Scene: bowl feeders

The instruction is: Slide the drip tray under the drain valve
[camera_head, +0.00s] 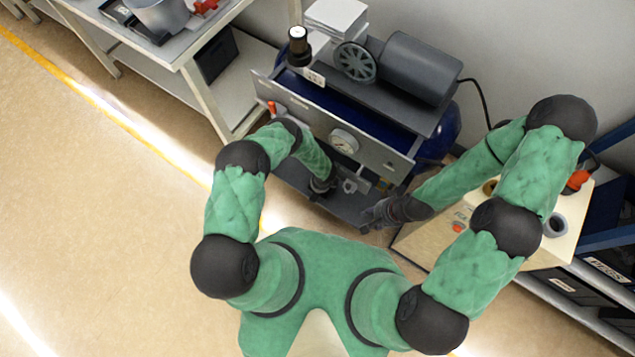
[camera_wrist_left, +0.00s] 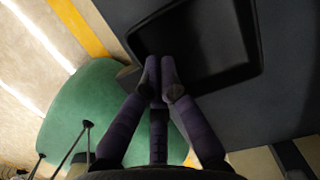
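The drip tray (camera_wrist_left: 205,45) is a shallow black tray with rounded corners and a raised rim, at the upper middle of the left wrist view. My left gripper (camera_wrist_left: 160,70) has its fingertips together at the tray's near rim and appears shut on it. In the head view my left gripper (camera_head: 322,188) reaches down at the front of the compressor. A small grey fitting (camera_head: 350,186), possibly the drain valve, shows beside it under the front panel. My right gripper (camera_head: 368,216) is to the right, near the dark base's front edge; its finger gap is unclear.
The compressor has a grey motor (camera_head: 415,68), a blue tank (camera_head: 443,130) and a front panel with a gauge (camera_head: 343,141) overhanging the base. A beige box (camera_head: 420,244) with buttons stands at right. A workbench (camera_head: 196,50) is at upper left. The floor at left is clear.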

